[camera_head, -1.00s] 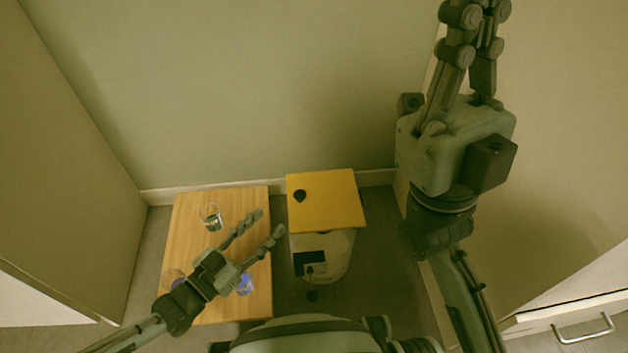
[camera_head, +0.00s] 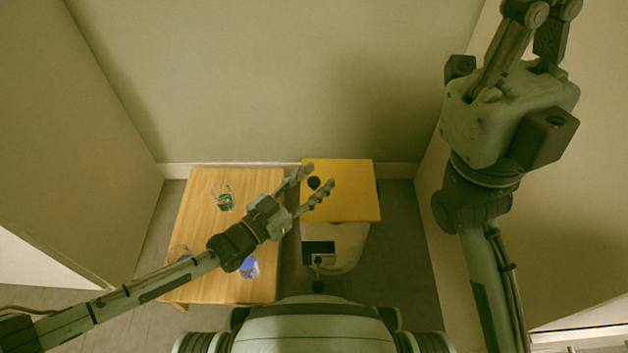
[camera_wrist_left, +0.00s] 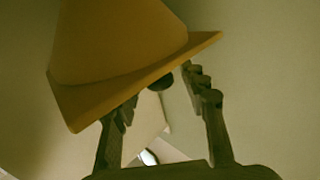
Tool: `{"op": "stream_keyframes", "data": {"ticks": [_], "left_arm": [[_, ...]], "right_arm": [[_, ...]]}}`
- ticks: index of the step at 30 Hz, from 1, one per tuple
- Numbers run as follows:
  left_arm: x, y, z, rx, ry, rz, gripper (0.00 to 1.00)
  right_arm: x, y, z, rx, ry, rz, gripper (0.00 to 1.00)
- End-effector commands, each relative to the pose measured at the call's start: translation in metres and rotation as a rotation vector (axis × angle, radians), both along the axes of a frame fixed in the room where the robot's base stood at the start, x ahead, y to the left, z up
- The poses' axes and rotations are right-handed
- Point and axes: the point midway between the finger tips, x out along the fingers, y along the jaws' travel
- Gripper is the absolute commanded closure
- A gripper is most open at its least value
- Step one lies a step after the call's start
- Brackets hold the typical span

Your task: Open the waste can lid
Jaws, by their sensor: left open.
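The waste can (camera_head: 345,258) has a white rounded body and stands on the floor beside the wooden table. Its flat yellow lid (camera_head: 352,197) lies shut on top, with a dark round knob (camera_head: 314,183) near its left edge. My left gripper (camera_head: 318,177) is open and empty over the left part of the lid. Its fingers appear on either side of the knob in the head view. In the left wrist view, the knob (camera_wrist_left: 162,82) shows between the open fingers, below the lid (camera_wrist_left: 135,80); contact cannot be told. My right gripper is raised at the upper right, its fingertips cut off by the frame.
A wooden table (camera_head: 195,220) stands left of the can. It bears a dark green glass container (camera_head: 225,201), a blue one (camera_head: 250,268) and a clear one (camera_head: 179,252) partly behind my left arm. Walls close in at the back and sides.

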Motion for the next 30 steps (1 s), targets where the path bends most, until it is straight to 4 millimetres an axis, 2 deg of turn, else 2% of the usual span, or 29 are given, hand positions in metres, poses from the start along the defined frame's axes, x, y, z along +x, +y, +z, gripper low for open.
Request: {"op": "stream_keyframes", "data": {"ticks": [7,18,30], "left_arm": [[0.0008,-0.0006,0.0001,0.001,0.001,0.000,0.57],[0.0007,-0.0003,0.0000,0.001,0.001,0.000,1.00],[0.0006,-0.0003,0.0018,0.006,0.000,0.001,1.00]], "right_arm": [[0.0000,-0.0002,0.0004,-0.001,-0.001,-0.001,1.00],[0.0000,-0.0002,0.0004,-0.001,0.000,-0.001,1.00],[-0.0002,-0.0001,0.0033,-0.001,-0.001,-0.001,1.00]]}}
